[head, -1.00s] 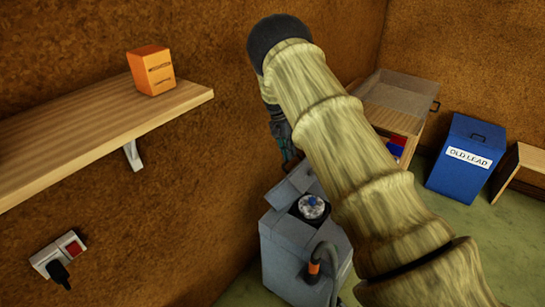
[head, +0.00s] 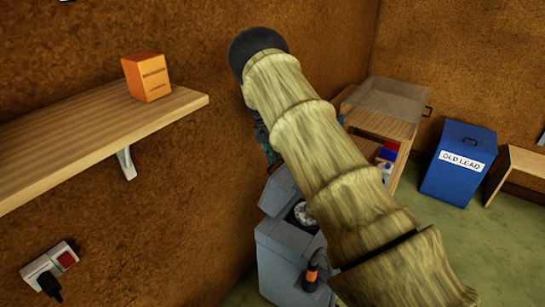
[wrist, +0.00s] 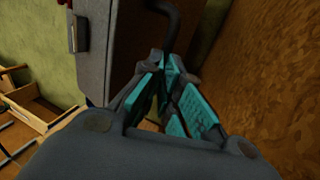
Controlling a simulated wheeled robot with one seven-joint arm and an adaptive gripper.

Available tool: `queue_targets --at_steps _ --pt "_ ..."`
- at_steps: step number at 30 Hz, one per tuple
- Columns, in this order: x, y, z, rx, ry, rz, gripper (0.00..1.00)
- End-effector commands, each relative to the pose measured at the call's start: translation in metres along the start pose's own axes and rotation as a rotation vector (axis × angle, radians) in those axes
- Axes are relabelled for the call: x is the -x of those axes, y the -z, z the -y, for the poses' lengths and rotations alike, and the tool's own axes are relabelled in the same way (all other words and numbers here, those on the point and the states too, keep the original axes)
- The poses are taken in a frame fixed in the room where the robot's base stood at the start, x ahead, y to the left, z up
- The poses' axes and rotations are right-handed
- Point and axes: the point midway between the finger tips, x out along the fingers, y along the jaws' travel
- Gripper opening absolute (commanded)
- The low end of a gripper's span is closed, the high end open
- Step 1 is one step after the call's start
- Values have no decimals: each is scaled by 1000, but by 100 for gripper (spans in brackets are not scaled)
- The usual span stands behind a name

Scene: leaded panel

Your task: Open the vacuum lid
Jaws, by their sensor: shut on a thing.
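The grey vacuum (head: 285,265) stands on the floor by the brown wall in the head view. Its grey lid (head: 278,191) is raised and tilted up at the back, and a round pale part (head: 303,213) shows in the opening. My gripper (head: 267,157) is just above the lid, mostly hidden behind my arm. In the wrist view its teal-padded fingers (wrist: 170,65) are close together, shut on the lid; the exact contact is hard to see. A dark curved bar (wrist: 167,18) runs to the fingertips there. A grey box side with a latch (wrist: 81,33) is at left.
A wooden shelf (head: 85,135) with an orange box (head: 147,78) juts from the left wall, above a socket (head: 48,266). A blue "OLD LEAD" bin (head: 459,165) and wooden cabinet (head: 388,122) stand right. Green floor (head: 450,235) is clear at lower right.

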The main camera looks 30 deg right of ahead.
Motion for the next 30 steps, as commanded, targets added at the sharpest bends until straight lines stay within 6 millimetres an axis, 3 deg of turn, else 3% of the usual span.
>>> queue_targets --at_steps 1,5,17,30 --pt "-17 -6 -2 0 -17 18 9" --pt "-16 -6 -2 0 -16 16 32" --pt "-4 -3 -2 2 -10 7 32" --pt "59 -2 -23 1 -10 9 32"
